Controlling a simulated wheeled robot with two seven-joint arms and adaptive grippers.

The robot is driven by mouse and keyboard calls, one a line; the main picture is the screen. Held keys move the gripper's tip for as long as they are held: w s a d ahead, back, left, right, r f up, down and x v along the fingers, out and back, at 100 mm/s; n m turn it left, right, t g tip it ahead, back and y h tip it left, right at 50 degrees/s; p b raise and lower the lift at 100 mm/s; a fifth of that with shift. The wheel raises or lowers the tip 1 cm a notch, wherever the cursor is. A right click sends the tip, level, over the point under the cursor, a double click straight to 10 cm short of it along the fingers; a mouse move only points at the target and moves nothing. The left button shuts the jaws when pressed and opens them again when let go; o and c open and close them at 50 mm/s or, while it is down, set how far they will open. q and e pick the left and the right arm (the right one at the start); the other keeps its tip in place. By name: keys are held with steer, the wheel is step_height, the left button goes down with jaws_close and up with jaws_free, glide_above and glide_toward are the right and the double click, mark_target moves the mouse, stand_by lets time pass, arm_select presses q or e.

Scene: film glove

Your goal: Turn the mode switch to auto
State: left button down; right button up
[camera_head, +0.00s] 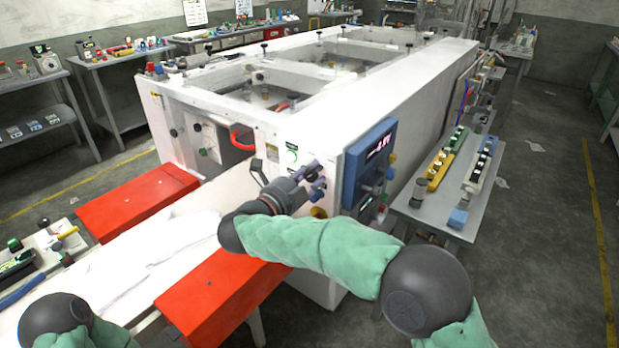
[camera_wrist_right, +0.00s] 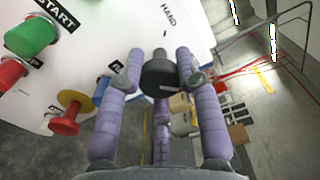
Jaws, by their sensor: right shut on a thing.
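The mode switch is a black round knob (camera_wrist_right: 158,76) on the white panel of the machine, with the printed word HAND (camera_wrist_right: 168,14) above it in the right wrist view. My right gripper (camera_wrist_right: 160,84) has its purple-wrapped fingers shut around this knob. In the head view my right gripper (camera_head: 314,174) reaches the white end panel, left of the blue display box (camera_head: 368,160), and covers most of the knob. I cannot read an AUTO label or the knob's pointer. My left gripper is not in view.
Beside the knob are a green button (camera_wrist_right: 30,36) labelled START, a red button (camera_wrist_right: 10,72), a red mushroom button on a yellow ring (camera_wrist_right: 68,118) and a blue button (camera_wrist_right: 101,88). A side table (camera_head: 410,200) with small parts stands right of the machine. Red blocks (camera_head: 225,288) flank the front.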

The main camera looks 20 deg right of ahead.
steer(key=shift+d+r, duration=0.1)
steer(key=shift+d, duration=0.05)
steer(key=o, duration=0.9)
steer(key=shift+o, duration=1.2)
steer(key=shift+s+d, duration=0.1)
steer(key=shift+s, duration=0.1)
steer(key=shift+w, duration=0.1)
steer(key=shift+s+a, duration=0.25)
steer(key=shift+a, duration=0.25)
steer(key=v, duration=1.1)
